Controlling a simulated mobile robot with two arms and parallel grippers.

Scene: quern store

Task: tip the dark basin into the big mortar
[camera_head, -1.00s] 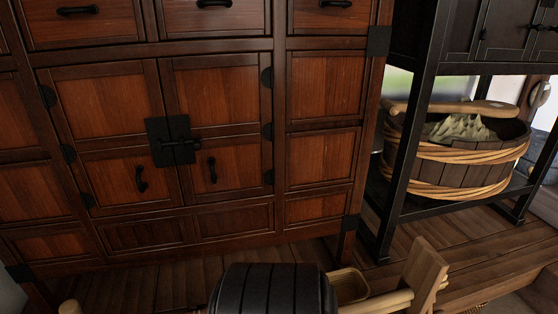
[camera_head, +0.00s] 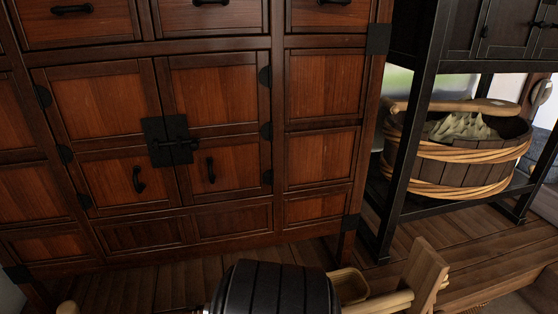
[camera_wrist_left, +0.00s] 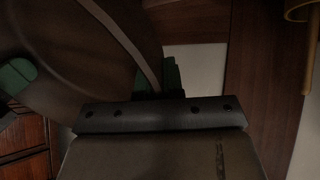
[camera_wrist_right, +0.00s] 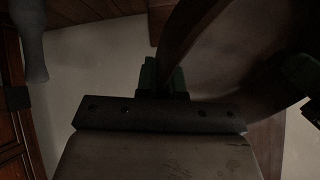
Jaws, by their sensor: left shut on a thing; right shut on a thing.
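A dark, staved, rounded body (camera_head: 275,288) stands at the bottom edge of the head view, cut off below; it looks like the dark basin. In the left wrist view the basin (camera_wrist_left: 65,45) is a dim brown curved wall with a paler rim line. My left gripper (camera_wrist_left: 168,85) is shut on its edge. In the right wrist view the basin (camera_wrist_right: 235,50) fills the upper right, and my right gripper (camera_wrist_right: 165,85) is shut on its opposite edge. The basin's contents are hidden. I cannot make out the big mortar in any view.
A red-brown cabinet (camera_head: 215,90) fills the back. A black-framed rack (camera_head: 405,150) at right holds a roped wooden tub (camera_head: 450,165) with pale peaked contents. A wooden mallet-like piece (camera_head: 427,277) and small box (camera_head: 350,284) lie right of the dark body. Wooden floor (camera_head: 150,285) shows behind.

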